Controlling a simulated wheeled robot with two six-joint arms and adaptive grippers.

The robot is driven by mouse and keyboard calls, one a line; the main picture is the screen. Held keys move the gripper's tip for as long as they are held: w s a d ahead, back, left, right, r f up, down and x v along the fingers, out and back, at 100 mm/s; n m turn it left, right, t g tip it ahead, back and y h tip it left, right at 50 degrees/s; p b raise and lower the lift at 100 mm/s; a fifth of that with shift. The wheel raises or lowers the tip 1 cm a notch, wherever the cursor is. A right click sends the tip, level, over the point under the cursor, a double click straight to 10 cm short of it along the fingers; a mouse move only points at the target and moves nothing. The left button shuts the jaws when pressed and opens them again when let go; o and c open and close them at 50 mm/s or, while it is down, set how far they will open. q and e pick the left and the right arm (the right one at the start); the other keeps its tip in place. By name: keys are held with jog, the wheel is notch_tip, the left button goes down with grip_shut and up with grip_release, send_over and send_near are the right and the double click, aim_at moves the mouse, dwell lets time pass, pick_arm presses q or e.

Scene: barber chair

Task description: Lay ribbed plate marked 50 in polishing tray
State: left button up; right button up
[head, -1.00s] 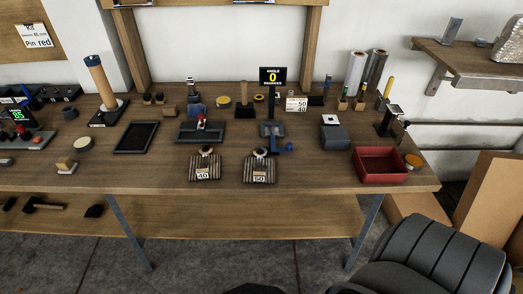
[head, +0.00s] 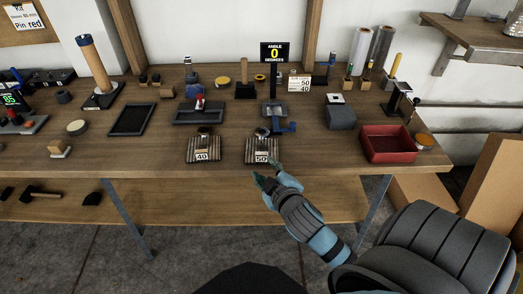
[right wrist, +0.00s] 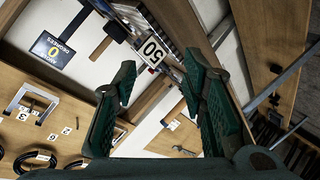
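The ribbed plate marked 50 (head: 262,148) lies near the front edge of the bench, with a round metal piece at its back. My right gripper (head: 267,173) is just in front of it, low over the bench edge. In the right wrist view the green fingers (right wrist: 160,70) are spread open with nothing held, and the plate's 50 label (right wrist: 152,50) shows beyond the tips. A flat black tray (head: 131,119) lies left of centre and a red-walled tray (head: 389,155) at the right; I cannot tell which is the polishing tray. My left gripper is out of view.
A similar ribbed plate marked 40 (head: 203,148) lies just left of the 50 plate. Behind the plates stand an angle display (head: 275,53) and a blue-handled fixture (head: 283,126). A dark chair (head: 455,240) stands at the lower right. Bench between the 50 plate and red tray is mostly clear.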

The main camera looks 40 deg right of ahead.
jog(key=w+a+r+n+t+y, duration=0.15)
jog(key=w+r+n+t, duration=0.25)
jog(key=r, duration=0.4)
jog(key=w+a+r+n+t+y, duration=0.1)
jog(key=w+r+n+t+y, duration=0.1)
jog(key=w+r+n+t, duration=0.4)
jog(key=a+r+n+g+y, duration=0.2)
jog(key=a+r+n+y, duration=0.2)
jog(key=r+n+y, duration=0.4)
jog(key=n+g+h, duration=0.4)
jog(key=n+g, duration=1.4)
jog(key=n, duration=0.5)
send_near(262, 153)
jog(key=b+x, duration=0.2)
jog(key=x, duration=0.7)
jog(key=shift+a+f+b, duration=0.1)
jog(key=shift+b, duration=0.2)
jog(key=shift+y, duration=0.25)
grip_shut()
